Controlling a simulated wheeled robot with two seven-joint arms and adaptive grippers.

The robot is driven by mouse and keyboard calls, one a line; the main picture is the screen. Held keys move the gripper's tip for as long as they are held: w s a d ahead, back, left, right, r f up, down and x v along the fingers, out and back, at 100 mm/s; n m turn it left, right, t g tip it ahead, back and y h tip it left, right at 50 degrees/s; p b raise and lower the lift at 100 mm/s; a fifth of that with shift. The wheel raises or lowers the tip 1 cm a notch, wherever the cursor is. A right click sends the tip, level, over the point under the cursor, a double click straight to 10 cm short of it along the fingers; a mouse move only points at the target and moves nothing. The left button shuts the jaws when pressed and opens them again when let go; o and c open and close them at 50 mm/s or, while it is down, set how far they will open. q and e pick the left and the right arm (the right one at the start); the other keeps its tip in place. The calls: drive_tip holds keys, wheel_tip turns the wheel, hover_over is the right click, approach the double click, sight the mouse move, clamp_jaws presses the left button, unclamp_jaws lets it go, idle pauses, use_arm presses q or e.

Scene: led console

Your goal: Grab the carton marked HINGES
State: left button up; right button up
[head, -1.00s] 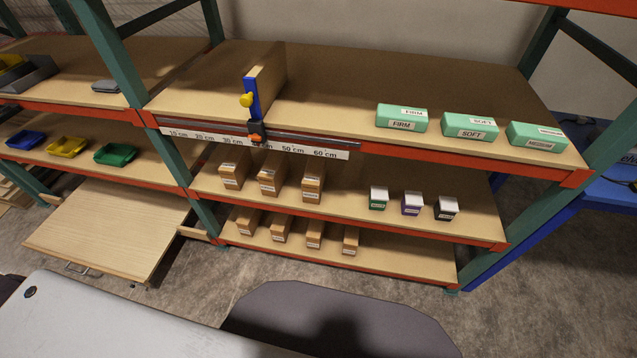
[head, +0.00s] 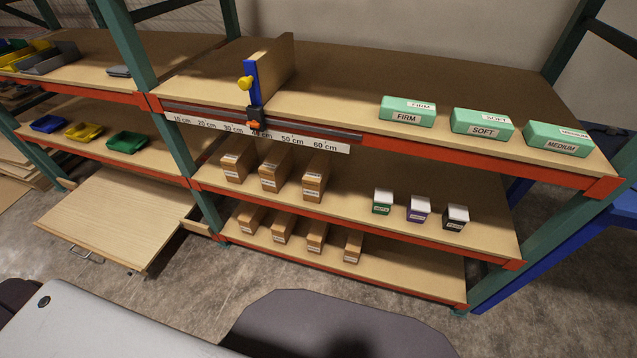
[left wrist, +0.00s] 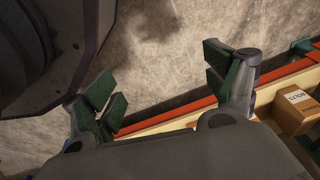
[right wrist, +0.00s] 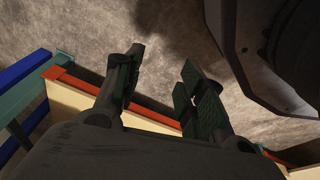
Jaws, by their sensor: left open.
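Three brown cartons stand on the middle shelf: a left one (head: 236,162), a middle one (head: 273,171) and a right one (head: 314,181). Several more brown cartons (head: 282,225) stand on the bottom shelf. Their labels are too small in the head view to tell which one is marked HINGES. In the left wrist view a carton (left wrist: 298,112) with a label that seems to read BOLTS shows at the right edge. My left gripper (left wrist: 160,78) is open and empty, left of that carton. My right gripper (right wrist: 160,75) is open and empty over the floor. Neither gripper shows in the head view.
Three small dark boxes (head: 419,209) stand right of the cartons. Green boxes (head: 482,123) and an upright board (head: 272,68) are on the top shelf. A ruler strip (head: 257,134) runs along its front edge. Teal posts (head: 203,200) bound the bay. A pulled-out wooden board (head: 115,215) is at left.

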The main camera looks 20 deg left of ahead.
drive_tip(key=w+a+r+b, duration=0.2)
drive_tip(key=w+r+b, duration=0.4)
drive_tip(key=r, duration=0.3)
use_arm(q)
drive_tip(key=w+d+r+n+t+b, duration=0.2)
drive_tip(key=w+r+t+b, duration=0.5)
drive_tip(key=w+r+t, duration=0.8)
drive_tip(key=shift+w+d+r+t+h+b, duration=0.35)
drive_tip(key=shift+w+d+r, duration=0.3)
drive_tip(key=shift+w+r, duration=8.4)
use_arm(e)
drive_tip(key=s+a+r+t+y, duration=0.1)
drive_tip(key=s+a+r+y, duration=0.1)
drive_tip(key=a+r, duration=0.4)
drive_tip(key=shift+s+a+r+t, duration=0.15)
drive_tip(key=shift+s+r+t, duration=0.15)
drive_tip(key=shift+r, duration=1.85)
use_arm(q)
drive_tip(key=shift+s+r, duration=0.65)
use_arm(e)
drive_tip(key=shift+n, duration=0.3)
use_arm(q)
drive_tip(key=shift+w, duration=0.15)
